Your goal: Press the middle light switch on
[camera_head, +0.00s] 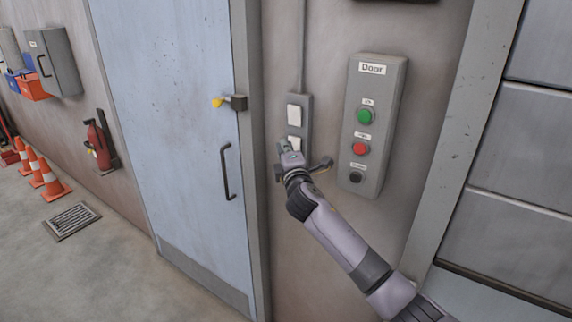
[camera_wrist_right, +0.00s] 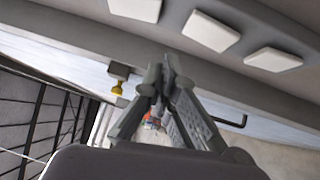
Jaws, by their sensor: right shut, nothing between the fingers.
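A narrow grey switch panel (camera_head: 307,112) is on the wall right of the blue door. In the head view its top white switch (camera_head: 294,113) is clear, and the middle switch (camera_head: 295,142) shows just above my right gripper (camera_head: 284,150). The lowest switch is hidden behind the gripper. The right wrist view shows three white switches in a row, the middle one (camera_wrist_right: 210,31) beyond the fingertips of my right gripper (camera_wrist_right: 166,68). The gripper is shut and empty, close to the panel; I cannot tell whether it touches. I cannot tell the switch positions. My left gripper is out of view.
A grey Door control box (camera_head: 390,110) with green, red and black buttons is right of the switch panel.

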